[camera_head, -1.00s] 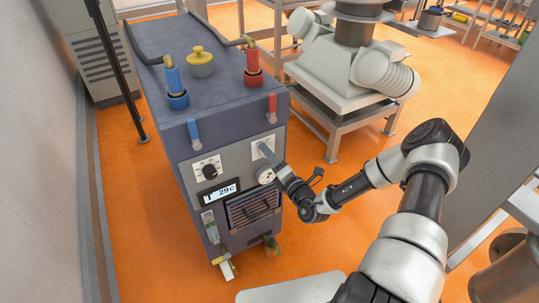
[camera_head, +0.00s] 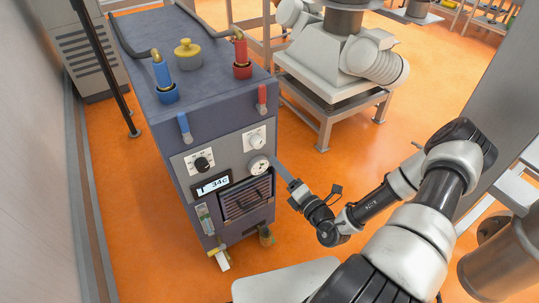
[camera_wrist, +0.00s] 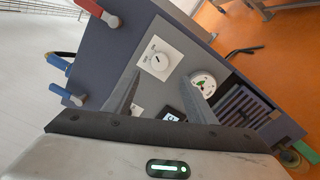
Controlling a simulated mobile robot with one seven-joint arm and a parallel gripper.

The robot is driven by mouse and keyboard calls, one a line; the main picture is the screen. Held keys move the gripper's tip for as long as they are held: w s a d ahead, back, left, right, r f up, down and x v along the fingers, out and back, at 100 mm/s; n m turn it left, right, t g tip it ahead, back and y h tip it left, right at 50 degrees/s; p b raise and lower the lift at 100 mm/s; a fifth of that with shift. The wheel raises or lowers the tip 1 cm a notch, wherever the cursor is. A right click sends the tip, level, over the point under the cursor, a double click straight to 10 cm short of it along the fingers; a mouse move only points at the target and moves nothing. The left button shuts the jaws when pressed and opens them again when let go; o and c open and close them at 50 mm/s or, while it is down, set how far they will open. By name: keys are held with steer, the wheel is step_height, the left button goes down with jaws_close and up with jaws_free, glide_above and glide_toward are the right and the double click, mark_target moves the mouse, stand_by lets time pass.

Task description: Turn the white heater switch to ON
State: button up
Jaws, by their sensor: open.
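The white heater switch (camera_head: 256,141) is a round knob on a white plate at the upper right of the machine's front panel. In the wrist view the white switch (camera_wrist: 160,60) faces me, with small lettering on its plate. The lettering and the exact dial position are too small to read surely. My gripper (camera_head: 279,168) is off to the right of the panel, apart from the switch. In the wrist view its two fingers (camera_wrist: 160,95) are spread, with nothing held between them, and the switch shows beyond them.
A black knob (camera_head: 203,163), a display reading about 34C (camera_head: 212,186) and a round gauge (camera_head: 259,165) share the panel. Red (camera_head: 262,98) and blue (camera_head: 184,126) handles stick out above.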

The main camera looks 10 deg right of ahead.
steer(key=v, duration=0.5)
steer(key=shift+s+d, duration=0.1)
steer(key=shift+s, duration=0.1)
